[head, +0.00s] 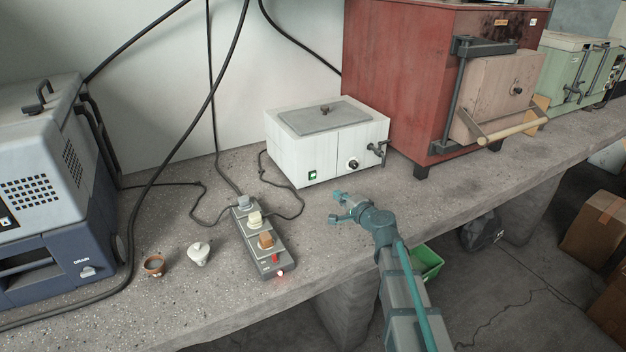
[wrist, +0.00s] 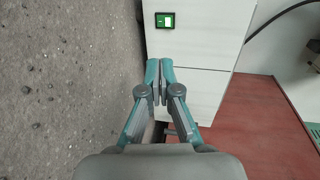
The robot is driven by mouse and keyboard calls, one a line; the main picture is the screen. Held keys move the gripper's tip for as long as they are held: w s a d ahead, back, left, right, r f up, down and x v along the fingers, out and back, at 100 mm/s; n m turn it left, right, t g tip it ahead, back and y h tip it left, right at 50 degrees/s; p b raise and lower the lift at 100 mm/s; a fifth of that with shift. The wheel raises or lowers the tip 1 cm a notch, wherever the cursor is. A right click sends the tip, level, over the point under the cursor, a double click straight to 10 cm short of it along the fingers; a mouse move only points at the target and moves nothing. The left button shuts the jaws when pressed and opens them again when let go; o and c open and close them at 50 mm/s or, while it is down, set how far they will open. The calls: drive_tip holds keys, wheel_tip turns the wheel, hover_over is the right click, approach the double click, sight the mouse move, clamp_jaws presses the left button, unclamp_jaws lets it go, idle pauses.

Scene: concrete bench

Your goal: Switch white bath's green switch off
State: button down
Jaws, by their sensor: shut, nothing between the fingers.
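The white bath (head: 318,140) is a white box with a grey lid, standing on the concrete bench in the head view. Its green switch (head: 312,174) is on the lower left of its front face and looks lit. A black knob and a tap sit further right on that face. In the wrist view the green switch (wrist: 165,20) shows at the top, on the white bath's front (wrist: 205,30). My gripper (head: 342,206) is in front of the bath, to the right of and below the switch in the head view. Its fingers (wrist: 159,66) are shut and empty, apart from the switch.
A power strip (head: 262,247) with several plugs and a red light lies left of my gripper. A red furnace (head: 400,70) stands right of the bath. The bench's front edge runs below my gripper.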

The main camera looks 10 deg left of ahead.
sight(313, 175)
drive_tip(key=shift+s+a, duration=0.1)
drive_tip(key=shift+a, duration=0.1)
drive_tip(key=shift+x, duration=0.85)
drive_tip(key=x, duration=0.4)
drive_tip(key=r+p+x, duration=0.1)
drive_tip(key=x, duration=0.7)
drive_tip(key=shift+a+r, duration=0.1)
drive_tip(key=shift+r, duration=0.05)
drive_tip(key=shift+r+p, duration=0.1)
drive_tip(key=shift+p, duration=0.3)
